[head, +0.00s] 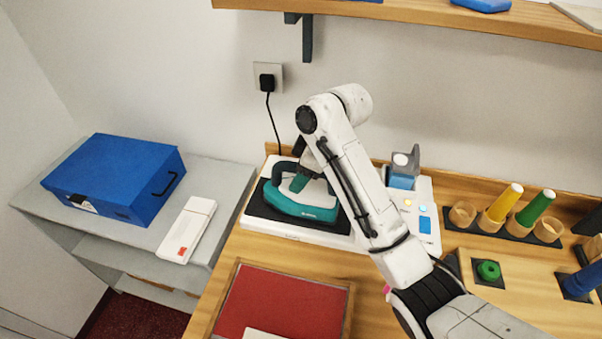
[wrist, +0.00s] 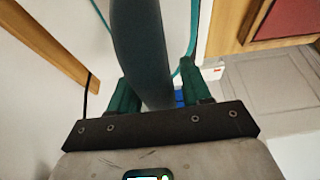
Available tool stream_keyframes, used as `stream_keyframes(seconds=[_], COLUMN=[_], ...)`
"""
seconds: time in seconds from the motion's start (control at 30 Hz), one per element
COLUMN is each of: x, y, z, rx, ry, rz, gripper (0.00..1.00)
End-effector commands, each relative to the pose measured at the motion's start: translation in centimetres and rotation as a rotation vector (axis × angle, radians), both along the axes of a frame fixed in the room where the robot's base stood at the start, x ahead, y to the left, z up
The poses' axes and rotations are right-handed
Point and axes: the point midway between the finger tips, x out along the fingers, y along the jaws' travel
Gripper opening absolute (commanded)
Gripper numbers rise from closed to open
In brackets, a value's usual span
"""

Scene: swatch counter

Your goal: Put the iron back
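The iron (head: 296,205), with a teal body, sits on a black pad (head: 252,212) on a white board at the back of the counter. My gripper (head: 302,176) is down at the iron's handle, partly hidden by my arm. In the wrist view, the dark grey handle (wrist: 143,45) stands between the two green fingers of my gripper (wrist: 160,85). The left finger overlaps the handle's edge, and a narrow gap shows beside the right finger. Whether the iron's base rests fully on the pad is hard to tell.
A blue case (head: 115,175) and a white box (head: 187,230) stand on a grey shelf unit at left. A red-lined tray (head: 285,303) lies in front. Colored cones (head: 505,202) stand at right. A wall shelf (head: 440,14) hangs above; a plug (head: 267,82) is in the wall.

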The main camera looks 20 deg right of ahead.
Motion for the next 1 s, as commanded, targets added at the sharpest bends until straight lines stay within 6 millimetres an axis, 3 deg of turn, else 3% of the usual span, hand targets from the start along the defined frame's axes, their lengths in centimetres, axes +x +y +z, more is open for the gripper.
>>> stream_keyframes(seconds=[0.1,0.43,0.8,1.0], x=[0.0,0.0,-1.3,-1.6], y=[0.0,-0.1,-2.1,-2.3], z=[0.0,0.7,6.3,7.3], rx=[0.0,0.0,-0.001,-0.001], ry=[0.0,-0.001,0.0,0.0], rz=[0.0,-0.001,-0.003,-0.001], gripper=[0.58,0.58,0.58,0.58])
